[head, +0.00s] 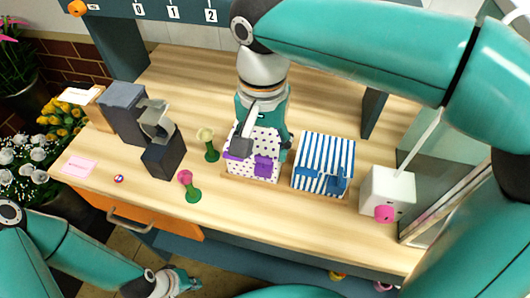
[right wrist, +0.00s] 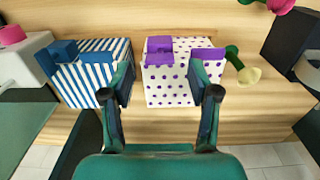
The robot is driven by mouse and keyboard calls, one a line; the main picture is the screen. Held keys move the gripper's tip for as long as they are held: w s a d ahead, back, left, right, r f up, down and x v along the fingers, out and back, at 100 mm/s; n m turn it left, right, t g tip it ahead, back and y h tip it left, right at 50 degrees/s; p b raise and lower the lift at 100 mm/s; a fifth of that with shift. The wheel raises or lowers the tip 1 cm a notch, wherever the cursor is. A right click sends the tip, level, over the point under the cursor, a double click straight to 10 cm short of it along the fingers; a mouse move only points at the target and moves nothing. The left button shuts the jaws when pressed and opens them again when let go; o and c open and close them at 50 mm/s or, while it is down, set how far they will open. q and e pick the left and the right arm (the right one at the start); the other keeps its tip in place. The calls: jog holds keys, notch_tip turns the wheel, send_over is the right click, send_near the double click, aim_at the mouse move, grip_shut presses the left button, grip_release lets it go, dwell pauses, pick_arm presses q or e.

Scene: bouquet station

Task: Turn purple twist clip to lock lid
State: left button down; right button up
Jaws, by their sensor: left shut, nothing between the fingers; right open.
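A white box with purple dots (head: 240,172) stands on the wooden table, with a purple twist clip (head: 265,167) on its front. In the right wrist view the dotted box (right wrist: 168,88) shows the purple clip (right wrist: 159,50) at its upper left and a smaller purple piece (right wrist: 208,55) at its upper right. My right gripper (head: 263,143) is open above the box, hiding part of its top. In the wrist view its fingers (right wrist: 162,90) stand apart on either side of the box; contact cannot be told. My left gripper (head: 182,282) is shut and empty, low at the front left.
A blue-striped box (head: 325,160) stands close to the right of the dotted box. A white box with a pink knob (head: 388,190) is further right. A green-and-pink item (head: 191,187) and a green-and-cream item (head: 208,145) stand on the left. A dark machine (head: 140,125) stands further left.

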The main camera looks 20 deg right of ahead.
aim_at(263, 162)
jog(key=shift+s+f, duration=0.1)
jog(key=shift+f, duration=1.15)
grip_shut()
jog(key=shift+d, duration=0.1)
